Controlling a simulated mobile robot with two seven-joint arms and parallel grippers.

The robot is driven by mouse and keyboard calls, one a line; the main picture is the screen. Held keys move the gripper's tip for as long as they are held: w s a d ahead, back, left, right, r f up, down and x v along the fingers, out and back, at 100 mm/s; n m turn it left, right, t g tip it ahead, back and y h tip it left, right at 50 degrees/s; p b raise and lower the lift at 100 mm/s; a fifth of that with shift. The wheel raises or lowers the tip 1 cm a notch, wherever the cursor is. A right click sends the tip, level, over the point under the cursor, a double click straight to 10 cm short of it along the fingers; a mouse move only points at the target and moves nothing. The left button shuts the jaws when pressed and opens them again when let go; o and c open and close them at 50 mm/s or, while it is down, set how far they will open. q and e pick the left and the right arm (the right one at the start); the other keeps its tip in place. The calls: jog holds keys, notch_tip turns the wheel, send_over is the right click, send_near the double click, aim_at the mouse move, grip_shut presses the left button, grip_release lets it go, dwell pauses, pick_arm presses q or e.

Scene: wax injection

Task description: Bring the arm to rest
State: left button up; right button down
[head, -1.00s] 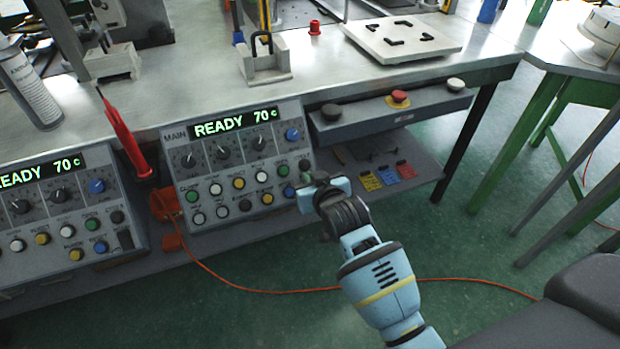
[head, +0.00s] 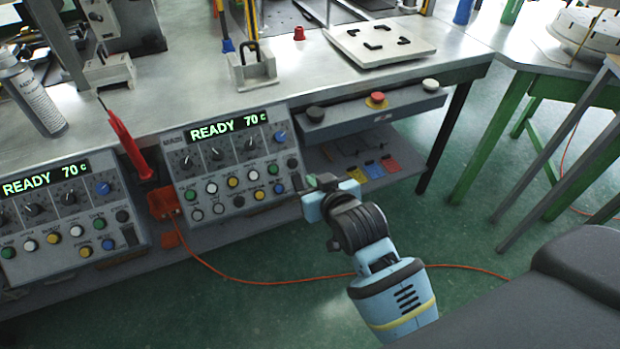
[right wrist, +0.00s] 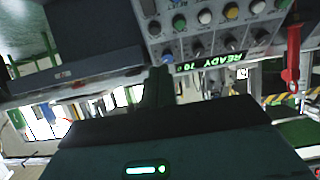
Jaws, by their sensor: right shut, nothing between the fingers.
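My right arm comes in from the lower right in the head view. Its gripper (head: 312,184) is shut and empty, just off the lower right corner of the main control panel (head: 172,150). I cannot tell whether it touches the panel. The panel reads READY 70 C and has knobs and coloured buttons. In the right wrist view the shut gripper (right wrist: 158,88) points at the same panel (right wrist: 205,35), which appears upside down. My left gripper is not in view.
A second panel (head: 60,215) stands to the left, with a red tool (head: 128,148) between the two. The metal workbench (head: 180,105) holds a white plate (head: 380,42). A button box (head: 345,118) hangs under its edge. An orange cable (head: 270,281) crosses the green floor, which is otherwise open below.

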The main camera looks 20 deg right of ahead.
jog(key=shift+s+r, duration=0.15)
jog(key=shift+s, duration=0.05)
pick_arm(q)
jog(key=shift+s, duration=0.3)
